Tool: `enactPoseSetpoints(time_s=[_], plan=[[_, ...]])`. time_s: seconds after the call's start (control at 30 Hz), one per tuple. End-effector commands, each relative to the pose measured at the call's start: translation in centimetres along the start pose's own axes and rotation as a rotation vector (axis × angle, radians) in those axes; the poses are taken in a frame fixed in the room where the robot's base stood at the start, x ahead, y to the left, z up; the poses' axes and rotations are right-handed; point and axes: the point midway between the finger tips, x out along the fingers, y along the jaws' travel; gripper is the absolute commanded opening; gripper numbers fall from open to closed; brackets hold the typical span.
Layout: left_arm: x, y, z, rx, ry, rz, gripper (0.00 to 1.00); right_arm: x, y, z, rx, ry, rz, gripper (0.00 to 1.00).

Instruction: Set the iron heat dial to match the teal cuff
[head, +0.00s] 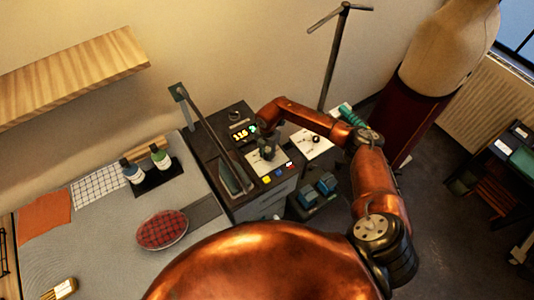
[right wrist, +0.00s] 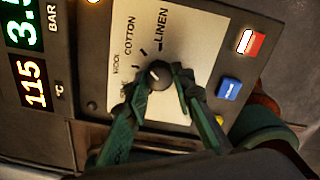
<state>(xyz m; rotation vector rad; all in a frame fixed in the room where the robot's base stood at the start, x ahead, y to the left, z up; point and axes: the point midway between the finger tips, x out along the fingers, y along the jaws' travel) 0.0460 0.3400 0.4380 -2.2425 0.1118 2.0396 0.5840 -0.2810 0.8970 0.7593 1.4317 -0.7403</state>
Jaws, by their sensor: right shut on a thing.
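The heat dial (right wrist: 159,75) is a dark round knob on a pale plate with the words LINEN, COTTON and WOOL; a lower label is partly covered. A small light mark shows on the knob's face, but I cannot tell exactly which word it points to. My right gripper (right wrist: 160,88) is shut on the dial, with a green finger on each side. In the head view the right gripper (head: 267,147) is over the pale plate of the iron station (head: 243,121). A teal roll (head: 350,117), possibly the cuff, lies behind my right arm. My left gripper is not in view.
Beside the dial are a red button (right wrist: 250,43), a blue button (right wrist: 229,90) and a display (right wrist: 36,83) reading 115 °C. A grey table (head: 110,255) at left holds bottles (head: 160,156) and a red checked cushion (head: 162,230). A dress form (head: 450,45) stands at back right.

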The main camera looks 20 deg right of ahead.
Motion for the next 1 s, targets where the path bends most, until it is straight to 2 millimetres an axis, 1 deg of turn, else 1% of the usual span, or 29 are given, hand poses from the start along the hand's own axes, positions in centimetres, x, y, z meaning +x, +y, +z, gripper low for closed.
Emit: enactPoseSetpoints(time_s=[0.27, 0.67, 0.7, 0.93, 1.0], plan=[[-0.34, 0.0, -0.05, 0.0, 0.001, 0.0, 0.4, -0.09, 0.1, -0.03, 0.062, -0.001, 0.002, 0.0], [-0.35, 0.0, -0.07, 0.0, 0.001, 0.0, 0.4, -0.06, 0.11, -0.03, 0.068, -0.001, 0.002, 0.0], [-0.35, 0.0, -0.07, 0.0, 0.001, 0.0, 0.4, -0.06, 0.11, -0.03, 0.068, -0.001, 0.002, 0.23], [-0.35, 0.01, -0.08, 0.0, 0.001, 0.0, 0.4, -0.04, 0.08, -0.02, 0.068, -0.001, 0.001, 0.39], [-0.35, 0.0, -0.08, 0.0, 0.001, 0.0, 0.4, -0.03, 0.06, -0.02, 0.068, -0.001, 0.001, 0.4]])
